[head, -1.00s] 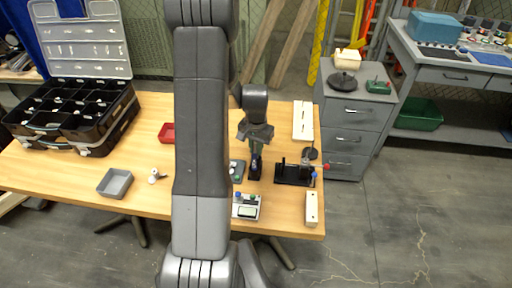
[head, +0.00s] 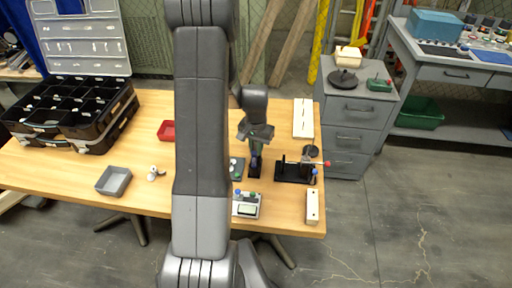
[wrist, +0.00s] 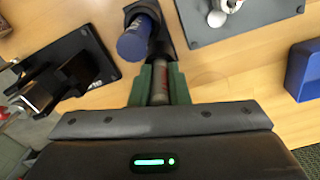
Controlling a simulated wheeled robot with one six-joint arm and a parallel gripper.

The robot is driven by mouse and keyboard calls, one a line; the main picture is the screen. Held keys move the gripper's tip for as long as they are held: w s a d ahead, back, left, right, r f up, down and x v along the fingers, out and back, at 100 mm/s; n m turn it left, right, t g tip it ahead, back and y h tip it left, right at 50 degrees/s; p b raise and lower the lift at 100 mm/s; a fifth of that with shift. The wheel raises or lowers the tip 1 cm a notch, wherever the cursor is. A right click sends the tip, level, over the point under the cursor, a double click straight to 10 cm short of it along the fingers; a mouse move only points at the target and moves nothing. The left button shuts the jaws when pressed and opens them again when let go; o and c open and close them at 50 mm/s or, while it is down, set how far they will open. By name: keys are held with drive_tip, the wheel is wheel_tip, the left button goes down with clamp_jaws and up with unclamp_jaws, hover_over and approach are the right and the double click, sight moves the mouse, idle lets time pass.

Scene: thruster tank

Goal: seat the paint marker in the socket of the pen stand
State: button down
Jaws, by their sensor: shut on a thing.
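My gripper (wrist: 157,85) has green fingers, shut on the paint marker (wrist: 159,86), which shows as a grey shaft with a reddish band. In the head view my gripper (head: 256,141) points down above the dark pen stand (head: 255,172). The stand's dark base also shows in the wrist view (wrist: 176,40), just beyond the fingertips. A blue cylinder (wrist: 133,40) rises at the stand, beside the held marker; I cannot tell exactly how it is held. The marker's lower end and the socket are hidden, so I cannot tell whether they touch.
A black fixture (head: 291,173) with a red-tipped rod stands right of the stand. A grey plate (wrist: 245,18) with small parts lies on its other side. A device with a display (head: 246,207) and a pale block (head: 312,206) are near the front edge. A blue bin (wrist: 303,70) shows in the wrist view.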

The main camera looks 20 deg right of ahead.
drive_tip(key=shift+f+b, duration=0.25)
drive_tip(key=shift+b, duration=0.05)
idle(0.4)
drive_tip(key=c, duration=1.3)
unclamp_jaws()
wheel_tip(320, 180, up, 13)
drive_tip(key=shift+r+b, duration=0.15)
drive_tip(key=shift+b, duration=0.25)
wheel_tip(320, 180, up, 5)
drive_tip(key=p, duration=0.3)
drive_tip(key=shift+f, duration=0.2)
drive_tip(key=shift+f, duration=0.15)
